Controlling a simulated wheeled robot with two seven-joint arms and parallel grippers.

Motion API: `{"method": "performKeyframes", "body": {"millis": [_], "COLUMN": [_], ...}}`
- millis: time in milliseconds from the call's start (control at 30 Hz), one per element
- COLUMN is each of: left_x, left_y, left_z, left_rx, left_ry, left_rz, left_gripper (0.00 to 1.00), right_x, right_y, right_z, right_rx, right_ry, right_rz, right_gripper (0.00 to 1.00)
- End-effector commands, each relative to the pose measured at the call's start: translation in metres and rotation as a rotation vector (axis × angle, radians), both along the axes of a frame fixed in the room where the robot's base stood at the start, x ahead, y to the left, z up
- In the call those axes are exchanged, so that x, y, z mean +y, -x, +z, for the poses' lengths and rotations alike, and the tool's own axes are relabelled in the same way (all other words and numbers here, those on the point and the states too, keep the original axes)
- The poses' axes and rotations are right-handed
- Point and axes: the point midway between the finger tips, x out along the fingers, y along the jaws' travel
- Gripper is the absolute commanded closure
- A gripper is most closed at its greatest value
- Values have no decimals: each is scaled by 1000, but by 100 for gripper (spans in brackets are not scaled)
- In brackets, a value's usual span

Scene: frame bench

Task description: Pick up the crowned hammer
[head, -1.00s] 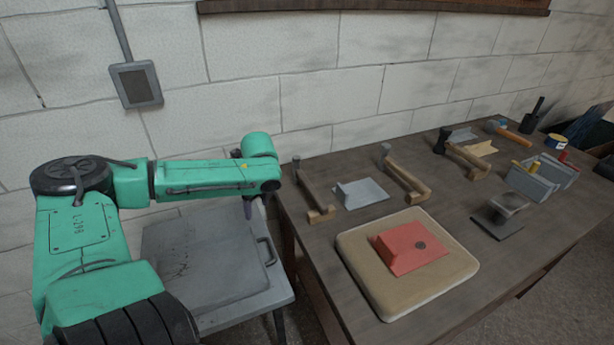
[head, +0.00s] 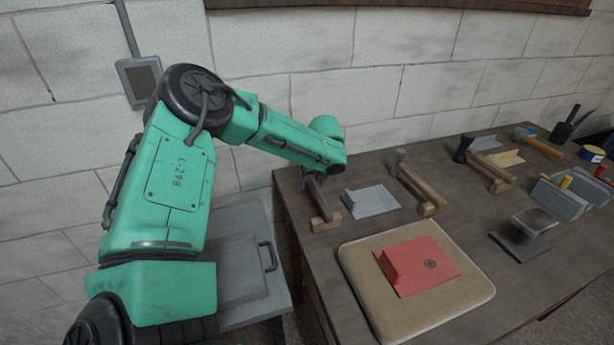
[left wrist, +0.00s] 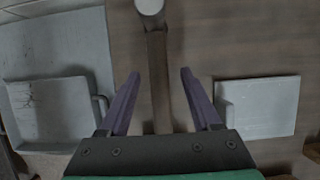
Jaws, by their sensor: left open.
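My left gripper (head: 306,182) is over the back left corner of the bench, above the leftmost hammer (head: 319,198). In the left wrist view, the open fingers (left wrist: 160,75) lie on either side of this hammer's dark handle (left wrist: 158,95), with nothing gripped. Its pale round head (left wrist: 149,6) is at the top edge; in the head view my arm hides it. A second hammer with a grey head (head: 415,184) and a third with a black head (head: 487,164) lie to the right. I cannot tell which one is crowned. My right gripper is out of view.
A grey metal plate (head: 370,203) lies just right of the leftmost hammer. A red angled piece (head: 430,272) sits on a tan pad (head: 365,270) in front. A blue-headed hammer (head: 543,147) and a grey tray (head: 560,200) are farther right. A grey cabinet (head: 235,270) stands left of the bench.

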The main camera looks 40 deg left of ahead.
Motion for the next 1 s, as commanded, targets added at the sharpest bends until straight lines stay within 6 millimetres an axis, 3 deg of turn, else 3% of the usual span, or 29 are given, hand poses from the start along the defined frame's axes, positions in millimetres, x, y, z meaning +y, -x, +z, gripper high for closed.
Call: {"method": "performKeyframes", "body": {"millis": [167,1000], "left_x": [8,8], "left_y": [-3,-3], "left_z": [-20,-25], "left_rx": [1,0], "left_ry": [0,0], "left_rz": [0,2], "left_gripper": [35,35], "right_x": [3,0], "right_y": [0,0], "right_z": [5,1], "right_rx": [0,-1], "right_ry": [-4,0], "right_rz": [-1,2], "right_gripper": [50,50]}}
